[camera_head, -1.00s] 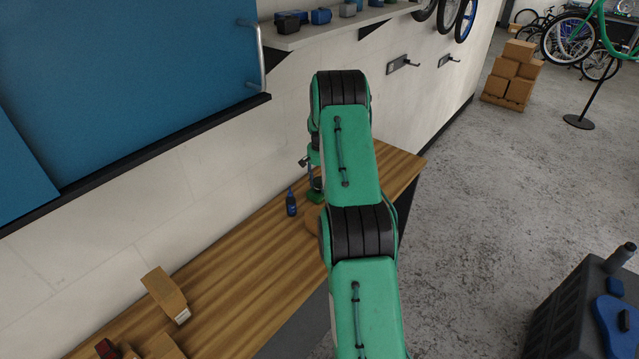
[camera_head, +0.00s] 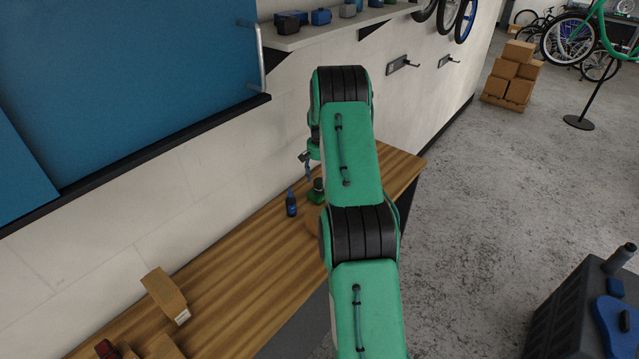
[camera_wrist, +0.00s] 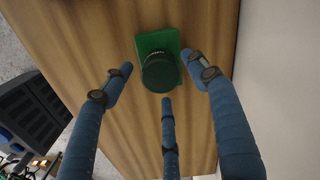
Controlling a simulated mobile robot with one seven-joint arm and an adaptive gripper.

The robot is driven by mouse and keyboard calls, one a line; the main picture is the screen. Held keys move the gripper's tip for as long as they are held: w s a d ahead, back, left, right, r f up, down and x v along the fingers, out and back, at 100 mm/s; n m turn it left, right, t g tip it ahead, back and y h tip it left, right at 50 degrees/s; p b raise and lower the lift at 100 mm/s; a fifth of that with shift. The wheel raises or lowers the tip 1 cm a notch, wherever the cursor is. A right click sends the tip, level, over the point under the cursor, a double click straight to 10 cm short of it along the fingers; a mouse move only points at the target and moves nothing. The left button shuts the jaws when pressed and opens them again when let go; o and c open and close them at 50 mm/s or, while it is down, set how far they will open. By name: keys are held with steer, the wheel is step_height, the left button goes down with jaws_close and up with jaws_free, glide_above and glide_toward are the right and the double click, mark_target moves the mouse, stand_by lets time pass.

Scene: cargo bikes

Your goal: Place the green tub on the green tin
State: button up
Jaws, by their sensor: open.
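In the wrist view, a dark green round tub (camera_wrist: 159,76) appears to stand upright on a flat, brighter green tin (camera_wrist: 152,42). The tub hides the tin's lower part in this view. My gripper (camera_wrist: 163,74) is open, its blue fingers spread around the tub with visible gaps and holding nothing. In the head view, the tub (camera_head: 317,186) shows beside my arm with green below it, partly hidden by the arm. Part of my gripper (camera_head: 307,165) shows just above it.
A dark blue bottle (camera_head: 291,205) stands on the wooden bench (camera_head: 240,270), left of the tub. Cardboard boxes (camera_head: 165,294) lie at the bench's near left. A wall shelf (camera_head: 340,25) is above. The bench between the boxes and bottle is clear.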

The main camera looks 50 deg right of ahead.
mark_target(318, 182)
step_height(318, 182, up, 9)
steer(key=shift+r, duration=0.15)
stand_by(0.8)
stand_by(0.3)
steer(key=s+a+r+m+t+b, duration=0.1)
steer(key=a+r, duration=0.5)
steer(key=a, duration=0.3)
steer(key=s+a+r+t, duration=0.1)
steer(key=a+r, duration=0.5)
steer(key=a, duration=0.3)
steer(key=s+a+r+t+b, duration=0.1)
steer(key=s+a+r, duration=0.2)
steer(key=a, duration=0.5)
steer(key=s+a+r+t, duration=0.1)
steer(key=s+a+r, duration=0.3)
steer(key=a, duration=0.5)
steer(key=s+a+r+t+b, duration=0.1)
steer(key=s+a+r, duration=0.2)
steer(key=a, duration=0.5)
steer(key=s+a+r+n, duration=0.2)
steer(key=s+a+n, duration=0.4)
steer(key=s+a, duration=0.4)
steer(key=s+a+r+n+b, duration=0.1)
steer(key=s+a+n, duration=0.5)
steer(key=s+a, duration=0.4)
steer(key=shift+r+n+t, duration=0.3)
steer(key=shift+r, duration=0.05)
